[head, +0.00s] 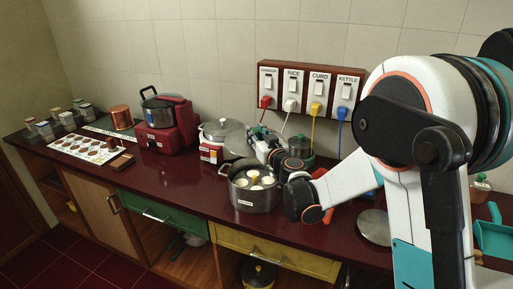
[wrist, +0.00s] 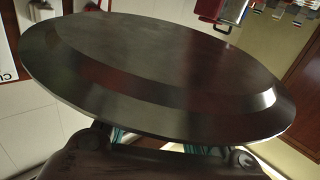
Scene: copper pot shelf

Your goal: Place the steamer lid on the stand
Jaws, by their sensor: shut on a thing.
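The steamer lid (wrist: 160,75) is a wide, dark, shiny metal disc that fills much of the wrist view. My gripper (wrist: 170,142) is shut on its near edge, and the lid extends out beyond the fingers. In the head view my gripper (head: 264,143) is above the counter, just behind the open steamer pot (head: 254,198). The pot holds several pale round pieces around a yellowish centre. A flat grey round piece (head: 376,228) lies on the counter at the right, partly hidden by my arm; I cannot tell if it is the stand.
A rice cooker (head: 209,153) stands left of the pot, and a red appliance with a dark pan (head: 168,131) farther left. A switchboard (head: 309,88) with coloured plugs hangs on the wall behind.

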